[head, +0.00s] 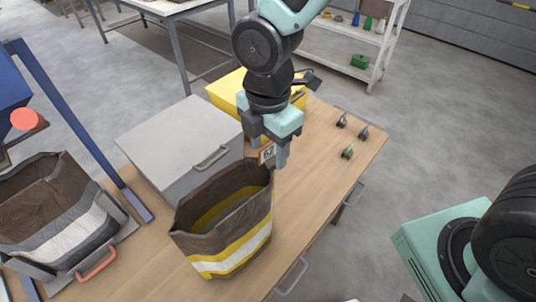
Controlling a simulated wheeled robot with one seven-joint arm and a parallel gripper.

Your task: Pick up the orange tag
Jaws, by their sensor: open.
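The orange tag (267,152) is a small orange-edged card with dark figures that look like "62". It stands upright at the far top corner of the brown, yellow and white striped bag (228,252). I cannot tell whether it touches the bag. My gripper (270,155) points down right at the tag, with its jaws open. One finger shows just right of the tag; the other is partly hidden. I cannot tell whether the tag lies between the fingers or in front of them.
A grey box with a handle (178,140) and a yellow box (226,92) stand close behind on the wooden table (318,190). Another striped bag (62,225) sits at left beside a blue frame (75,120).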

